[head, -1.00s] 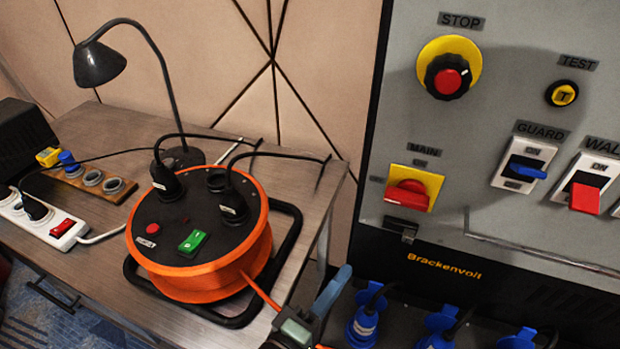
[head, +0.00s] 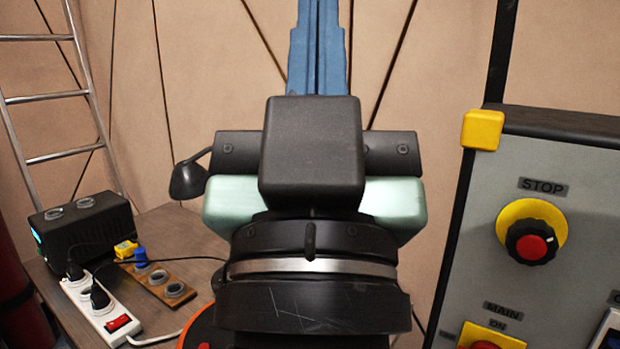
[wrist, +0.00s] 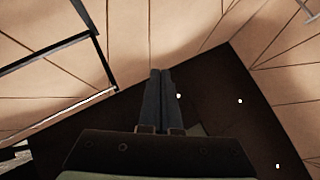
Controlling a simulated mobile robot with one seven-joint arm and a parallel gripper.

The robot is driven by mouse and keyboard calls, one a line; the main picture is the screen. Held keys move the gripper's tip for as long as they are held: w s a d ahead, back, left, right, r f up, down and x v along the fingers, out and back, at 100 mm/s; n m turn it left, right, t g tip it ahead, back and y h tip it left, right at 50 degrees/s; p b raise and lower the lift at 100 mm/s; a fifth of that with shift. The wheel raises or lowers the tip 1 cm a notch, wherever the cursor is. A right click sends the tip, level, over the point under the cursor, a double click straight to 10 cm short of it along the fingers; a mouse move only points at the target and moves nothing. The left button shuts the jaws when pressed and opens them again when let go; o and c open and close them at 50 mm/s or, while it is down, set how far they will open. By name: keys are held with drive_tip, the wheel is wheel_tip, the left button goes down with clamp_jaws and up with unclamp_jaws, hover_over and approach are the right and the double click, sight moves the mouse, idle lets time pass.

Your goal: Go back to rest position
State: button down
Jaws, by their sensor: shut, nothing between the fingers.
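My gripper (head: 319,45) is raised in the middle of the head view, with its blue fingers pointing up and away from me. The fingers lie side by side with nothing between them. In the wrist view my gripper (wrist: 160,85) is shut, and its fingers point toward a dark area between tan walls. My wrist hides much of the table and most of the orange cable reel (head: 197,330).
The grey control panel (head: 590,230) with its red stop button (head: 533,246) stands at the right. On the table at left are a white power strip (head: 98,312), a wooden socket strip (head: 165,285) and a black box (head: 90,235). A lamp (head: 188,182) and a ladder (head: 50,95) stand behind.

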wheel_tip(320, 180, up, 15)
drive_tip(key=s+y+p, duration=0.1)
drive_tip(key=p, duration=1.2)
drive_tip(key=shift+s+a+t, duration=0.15)
drive_tip(key=shift+a+t, duration=0.15)
drive_tip(key=shift+f, duration=0.1)
